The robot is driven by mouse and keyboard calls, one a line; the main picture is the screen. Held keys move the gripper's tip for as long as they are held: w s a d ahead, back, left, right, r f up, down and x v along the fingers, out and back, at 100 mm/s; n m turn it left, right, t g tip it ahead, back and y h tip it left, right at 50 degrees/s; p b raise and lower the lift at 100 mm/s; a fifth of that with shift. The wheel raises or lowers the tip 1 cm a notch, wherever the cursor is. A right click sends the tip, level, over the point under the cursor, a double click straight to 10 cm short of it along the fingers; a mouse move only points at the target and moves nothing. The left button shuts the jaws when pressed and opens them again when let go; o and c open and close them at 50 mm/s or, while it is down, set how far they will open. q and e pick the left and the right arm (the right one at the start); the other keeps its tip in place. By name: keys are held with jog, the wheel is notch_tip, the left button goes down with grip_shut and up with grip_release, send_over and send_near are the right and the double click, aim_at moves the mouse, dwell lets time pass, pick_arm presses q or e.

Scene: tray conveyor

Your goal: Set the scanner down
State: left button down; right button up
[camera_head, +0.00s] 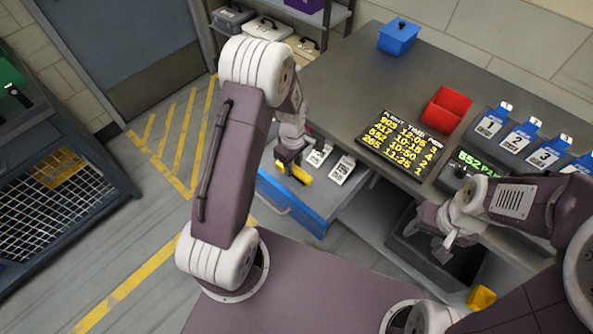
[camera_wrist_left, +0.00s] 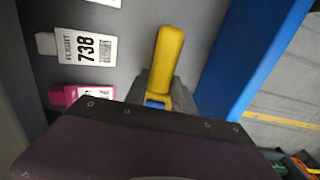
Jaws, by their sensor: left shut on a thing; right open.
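The scanner, a yellow piece with a blue part, is in my left gripper (camera_head: 290,158). Its yellow end (camera_head: 299,173) points down over the open blue-fronted drawer (camera_head: 284,205). In the left wrist view the scanner (camera_wrist_left: 168,55) lies in front of the drawer's grey floor, near the blue front wall (camera_wrist_left: 250,55). My left gripper (camera_wrist_left: 165,98) is shut on it, its fingers partly hidden by the wrist housing. I cannot tell whether the scanner touches the drawer floor. My right gripper (camera_head: 446,243) is open and empty in front of the counter.
White tags (camera_head: 342,170) lie in the drawer; one reads flight 738 (camera_wrist_left: 86,49). A pink tag (camera_wrist_left: 80,93) lies near it. The counter (camera_head: 345,85) holds a flight board (camera_head: 407,141), a red bin (camera_head: 446,110), a blue box (camera_head: 398,38) and numbered blue holders (camera_head: 487,125).

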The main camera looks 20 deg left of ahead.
pick_arm(q)
notch_tip(320, 180, down, 4)
jog(key=shift+s+r+b, duration=0.1)
jog(key=shift+r+b, duration=0.15)
jog(key=shift+b, duration=0.05)
jog(key=shift+f, duration=0.15)
jog(key=shift+f, duration=0.1)
jog(key=c, duration=1.1)
grip_release()
jog(key=shift+o, duration=0.2)
